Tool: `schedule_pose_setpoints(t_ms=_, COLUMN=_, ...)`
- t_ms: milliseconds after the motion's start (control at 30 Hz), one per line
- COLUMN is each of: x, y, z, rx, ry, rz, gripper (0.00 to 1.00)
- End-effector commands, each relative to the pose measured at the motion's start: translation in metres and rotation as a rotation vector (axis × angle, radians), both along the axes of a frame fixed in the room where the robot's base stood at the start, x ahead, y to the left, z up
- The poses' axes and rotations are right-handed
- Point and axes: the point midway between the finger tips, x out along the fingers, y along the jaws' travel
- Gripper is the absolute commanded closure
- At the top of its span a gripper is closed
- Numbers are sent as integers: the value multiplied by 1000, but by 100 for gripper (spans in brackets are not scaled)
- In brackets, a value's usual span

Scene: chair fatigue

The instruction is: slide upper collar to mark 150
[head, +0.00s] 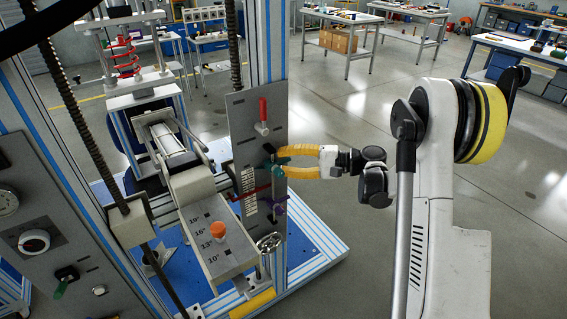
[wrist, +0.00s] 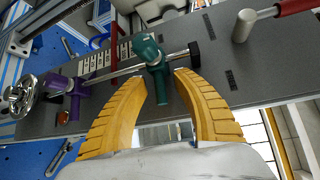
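The teal upper collar (head: 273,167) sits on a thin vertical rod on the grey panel. In the wrist view the teal collar (wrist: 151,52) is near the rod's end, its stem pointing toward me. A purple lower collar (head: 279,206) sits further down the rod; it also shows in the wrist view (wrist: 75,92). A white scale (head: 249,190) runs beside the rod; its numbers are too small to read. My gripper (head: 281,162) has its yellow fingers on either side of the teal stem. In the wrist view the fingertips (wrist: 160,75) are apart, with gaps beside the stem.
A red-handled lever (head: 263,115) stands out from the panel (head: 240,104) above the teal collar. A handwheel (head: 269,242) is below the purple collar. Open floor lies to the right.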

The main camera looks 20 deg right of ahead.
Motion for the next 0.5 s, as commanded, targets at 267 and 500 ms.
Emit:
schedule_pose_setpoints(t_ms=267, x=0, y=0, z=0, rx=0, ry=0, rz=0, gripper=100)
schedule_pose_setpoints(t_ms=500, x=0, y=0, z=0, rx=0, ry=0, rz=0, gripper=100)
